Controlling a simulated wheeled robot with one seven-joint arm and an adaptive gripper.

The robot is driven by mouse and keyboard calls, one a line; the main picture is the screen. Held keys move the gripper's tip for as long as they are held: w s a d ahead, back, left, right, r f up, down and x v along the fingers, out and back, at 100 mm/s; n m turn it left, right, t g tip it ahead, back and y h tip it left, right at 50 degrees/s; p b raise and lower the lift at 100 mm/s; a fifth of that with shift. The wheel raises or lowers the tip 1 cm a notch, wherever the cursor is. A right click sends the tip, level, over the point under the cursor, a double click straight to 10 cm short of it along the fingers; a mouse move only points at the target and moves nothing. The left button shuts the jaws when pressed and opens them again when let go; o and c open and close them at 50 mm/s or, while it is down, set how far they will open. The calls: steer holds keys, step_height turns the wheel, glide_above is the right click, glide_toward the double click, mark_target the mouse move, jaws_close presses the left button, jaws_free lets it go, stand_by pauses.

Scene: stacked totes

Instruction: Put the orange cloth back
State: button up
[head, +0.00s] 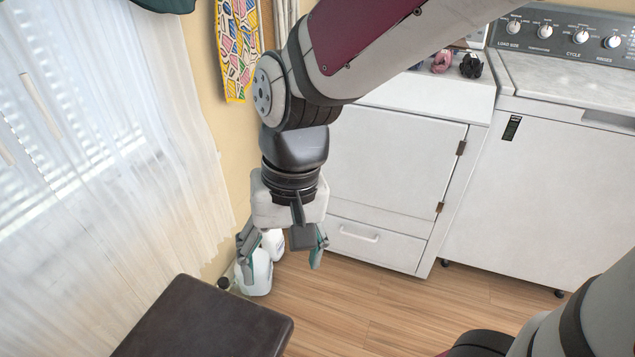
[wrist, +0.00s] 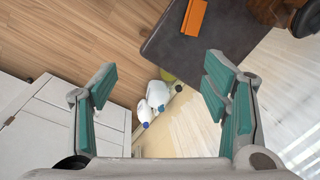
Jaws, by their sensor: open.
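My gripper (head: 281,248) hangs open and empty in the head view, fingers pointing down. In the wrist view its teal-padded fingers (wrist: 160,88) stand wide apart with nothing between them. A flat orange piece (wrist: 182,17), which looks like the orange cloth, lies on a dark brown top (wrist: 218,28) at the upper edge of the wrist view, beyond my fingertips and apart from them. The cloth is not visible in the head view, where only part of the dark top (head: 205,322) shows at the bottom.
White jugs (head: 256,270) stand on the wooden floor by the wall, behind my gripper. A white cabinet (head: 385,170) and a washer (head: 560,190) line the back. Sheer curtains (head: 90,150) hang at the left. Open floor (head: 400,315) lies right of the dark top.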

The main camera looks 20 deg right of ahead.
steer(key=s+d+r+h, duration=0.1)
steer(key=s+d+r, duration=0.2)
steer(key=s+d, duration=0.3)
steer(key=s+d+r+n+t, duration=0.1)
steer(key=s+d+r, duration=0.3)
steer(key=s+d, duration=0.2)
steer(key=shift+s+d+h, duration=0.35)
steer(key=shift+s+h, duration=0.05)
steer(key=shift+s, duration=0.5)
step_height(320, 180, up, 20)
steer(key=t+p, duration=0.3)
steer(key=p, duration=1.5)
steer(key=shift+a, duration=0.15)
steer(key=shift+f, duration=0.1)
